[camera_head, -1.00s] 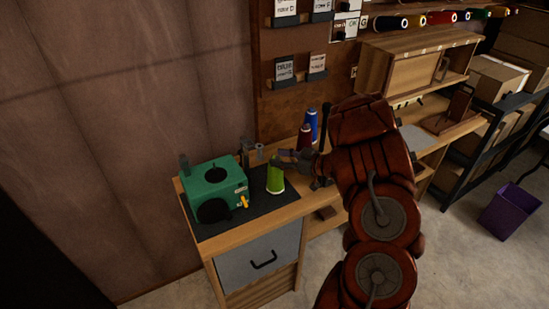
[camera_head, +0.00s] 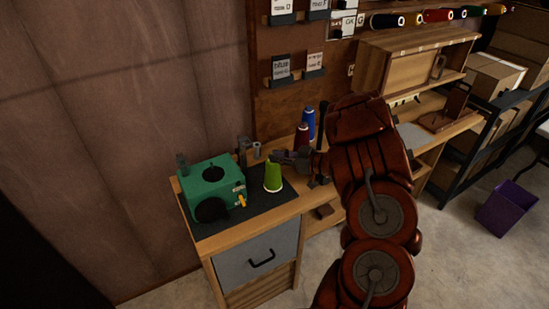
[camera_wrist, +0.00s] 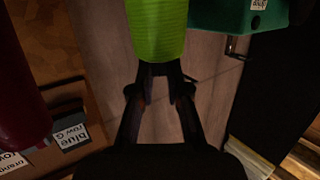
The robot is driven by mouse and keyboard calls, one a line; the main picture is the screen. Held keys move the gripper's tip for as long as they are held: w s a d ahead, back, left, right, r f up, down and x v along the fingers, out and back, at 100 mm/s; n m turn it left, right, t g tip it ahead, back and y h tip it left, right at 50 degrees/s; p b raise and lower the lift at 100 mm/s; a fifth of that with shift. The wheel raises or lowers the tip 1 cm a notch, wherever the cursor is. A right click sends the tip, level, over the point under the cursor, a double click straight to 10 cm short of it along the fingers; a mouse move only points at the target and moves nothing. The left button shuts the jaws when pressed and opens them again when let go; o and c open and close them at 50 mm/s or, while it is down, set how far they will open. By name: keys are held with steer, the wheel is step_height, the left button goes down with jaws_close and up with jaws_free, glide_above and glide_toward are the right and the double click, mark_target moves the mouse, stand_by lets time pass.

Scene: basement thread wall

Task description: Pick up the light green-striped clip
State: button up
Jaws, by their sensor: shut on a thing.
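A light green cone-shaped thing (camera_head: 273,176) with fine ridges, like a thread spool, stands on the dark mat (camera_head: 238,217). Its green side fills the top middle of the wrist view (camera_wrist: 158,28). No separate clip with green stripes can be made out. My gripper (camera_head: 279,157) reaches in from the right to the upper end of the green spool. In the wrist view its two fingers (camera_wrist: 160,70) are drawn close together at the spool's end. They are shut on it, though the exact contact is dark and partly hidden.
A green box (camera_head: 214,188) stands left of the spool. Red (camera_head: 302,136) and blue (camera_head: 309,122) spools stand behind my gripper. A dark upright post (camera_head: 321,143) is close by. A grey drawer (camera_head: 257,257) is below the bench top.

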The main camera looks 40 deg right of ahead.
steer(key=shift+r, duration=0.1)
steer(key=shift+r+b, duration=0.5)
steer(key=shift+r, duration=0.3)
steer(key=shift+r+b, duration=0.35)
steer(key=shift+r, duration=0.55)
steer(key=s+a+r+b, duration=0.1)
steer(key=s+a+b, duration=0.3)
steer(key=s, duration=1)
steer(key=a, duration=0.2)
steer(key=shift+s+a+r, duration=0.2)
steer(key=shift+s+a, duration=0.05)
steer(key=shift+a, duration=0.05)
steer(key=shift+a, duration=0.1)
